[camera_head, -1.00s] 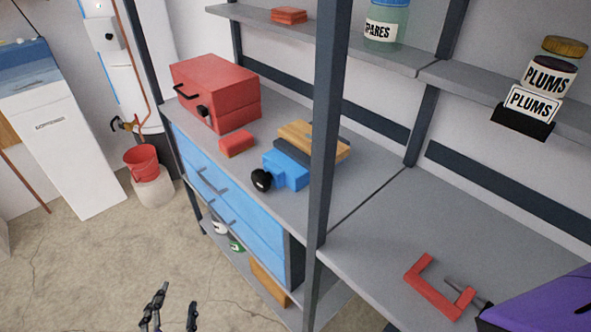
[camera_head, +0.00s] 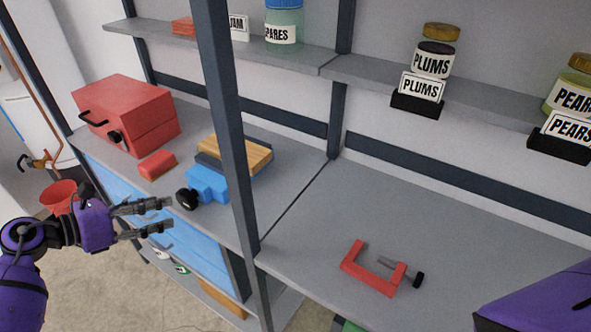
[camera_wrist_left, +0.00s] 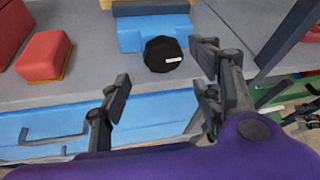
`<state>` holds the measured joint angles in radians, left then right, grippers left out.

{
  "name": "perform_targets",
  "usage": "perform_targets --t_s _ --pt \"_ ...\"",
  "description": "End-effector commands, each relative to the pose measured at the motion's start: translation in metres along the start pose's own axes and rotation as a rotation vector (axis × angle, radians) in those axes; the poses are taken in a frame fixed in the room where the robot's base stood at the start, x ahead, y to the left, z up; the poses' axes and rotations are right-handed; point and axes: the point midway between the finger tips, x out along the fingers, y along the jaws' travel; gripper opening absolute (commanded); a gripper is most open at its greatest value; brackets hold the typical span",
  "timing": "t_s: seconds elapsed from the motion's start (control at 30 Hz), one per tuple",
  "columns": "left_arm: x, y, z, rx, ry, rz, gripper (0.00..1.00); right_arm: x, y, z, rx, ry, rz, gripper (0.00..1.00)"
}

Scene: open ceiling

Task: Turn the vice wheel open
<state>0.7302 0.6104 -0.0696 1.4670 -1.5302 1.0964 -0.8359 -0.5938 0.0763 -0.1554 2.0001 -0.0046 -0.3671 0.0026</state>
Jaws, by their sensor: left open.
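The blue vice (camera_head: 209,183) sits on the shelf near its front edge, with a wooden block (camera_head: 240,152) at its back. Its black wheel (camera_head: 187,199) faces out over the edge. My left gripper (camera_head: 169,216) is open and empty, its fingertips just in front of the wheel and slightly low. In the left wrist view the wheel (camera_wrist_left: 163,54) shows a white mark and lies ahead of the gap between the fingers (camera_wrist_left: 160,78); no contact is visible. My right gripper is out of view.
A red toolbox (camera_head: 128,112) and a small red box (camera_head: 157,165) stand left of the vice. A grey upright post (camera_head: 225,130) rises just right of it. A red clamp (camera_head: 372,277) lies on the right shelf. Blue drawers (camera_head: 205,255) are below.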

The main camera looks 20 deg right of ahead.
Motion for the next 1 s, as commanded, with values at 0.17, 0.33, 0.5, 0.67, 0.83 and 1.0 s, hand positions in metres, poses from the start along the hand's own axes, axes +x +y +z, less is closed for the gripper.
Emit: perform_targets --t_s 0.17,0.33,0.5,0.67,0.83,1.0 --pt "0.03 -0.002 0.004 -0.002 -0.005 -0.004 0.58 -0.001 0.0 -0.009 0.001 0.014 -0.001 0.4" --pt "0.055 -0.001 0.003 -0.005 -0.006 -0.002 0.58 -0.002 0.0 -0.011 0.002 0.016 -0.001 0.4" --pt "0.067 -0.001 0.002 -0.004 -0.005 -0.001 0.58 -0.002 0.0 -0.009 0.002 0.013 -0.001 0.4" --pt "0.069 -0.001 0.002 -0.004 -0.004 -0.001 0.58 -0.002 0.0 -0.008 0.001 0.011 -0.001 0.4" --pt "0.069 -0.001 0.002 -0.004 -0.004 -0.001 0.52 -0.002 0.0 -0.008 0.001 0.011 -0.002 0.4" --pt "0.069 -0.001 0.001 -0.004 -0.004 0.0 0.3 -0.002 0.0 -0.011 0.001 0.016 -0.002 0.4"
